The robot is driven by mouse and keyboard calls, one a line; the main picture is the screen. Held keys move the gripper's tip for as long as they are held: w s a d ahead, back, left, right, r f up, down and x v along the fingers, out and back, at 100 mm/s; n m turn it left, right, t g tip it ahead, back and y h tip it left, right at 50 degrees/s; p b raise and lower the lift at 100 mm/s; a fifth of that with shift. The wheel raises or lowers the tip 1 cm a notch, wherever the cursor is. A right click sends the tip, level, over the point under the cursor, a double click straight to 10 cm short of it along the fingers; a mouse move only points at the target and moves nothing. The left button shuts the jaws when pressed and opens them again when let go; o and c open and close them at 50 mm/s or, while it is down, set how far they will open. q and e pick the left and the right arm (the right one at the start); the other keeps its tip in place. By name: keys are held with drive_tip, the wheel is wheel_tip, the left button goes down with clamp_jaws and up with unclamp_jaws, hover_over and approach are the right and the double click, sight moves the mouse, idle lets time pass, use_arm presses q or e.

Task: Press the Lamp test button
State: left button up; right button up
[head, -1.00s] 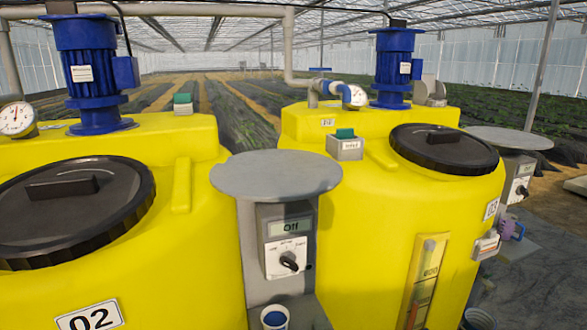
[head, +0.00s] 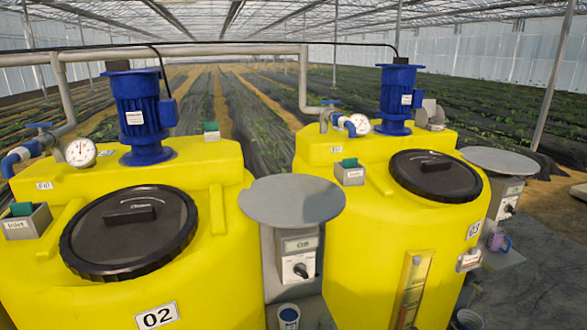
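No button that I can read as Lamp test shows in the head view. The nearest control is a grey box (head: 296,245) between the two yellow tanks, with a small display that seems to read Off and a black rotary knob (head: 300,271) on a white plate. A second, similar control box (head: 505,203) stands at the right edge of the right tank; its markings are too small to read. Neither of my grippers is in view.
Yellow tank 02 (head: 216,272) with a black lid (head: 130,230) fills the left. Yellow tank 03 (head: 370,245) stands right of it. A round grey plate (head: 291,201) sits over the near control box. Blue motors (head: 142,115) top the tanks. Grey floor (head: 545,265) is open at right.

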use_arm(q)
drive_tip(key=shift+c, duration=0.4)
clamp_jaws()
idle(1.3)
